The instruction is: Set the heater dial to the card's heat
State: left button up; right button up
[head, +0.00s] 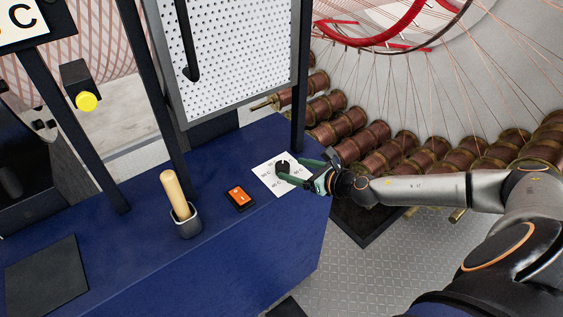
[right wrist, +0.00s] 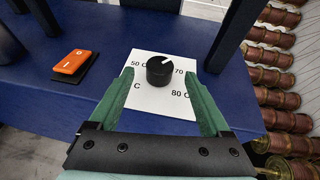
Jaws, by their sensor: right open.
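The heater dial (head: 283,167) is a black round knob with a white pointer mark on a white scale plate (head: 265,175) at the blue bench's right end. In the right wrist view, the dial (right wrist: 159,71) has its mark toward the upper right. The labels 50 C, 70 and 80 C are readable; others are partly hidden. My right gripper (head: 290,167) is open, its green fingers on either side of the dial; contact cannot be told. A white card (head: 18,20) at the top left shows a large C; its number is cut off. My left gripper is out of view.
An orange switch (head: 239,197) and a wooden handle in a grey cup (head: 187,222) stand left of the dial on the bench (head: 130,270). A perforated panel (head: 225,50) with dark posts rises behind. Copper spools (head: 395,150) line the right side.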

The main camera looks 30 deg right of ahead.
aim_at(284, 166)
jog(key=shift+x, duration=3.05)
jog(key=shift+c, duration=0.2)
grip_shut()
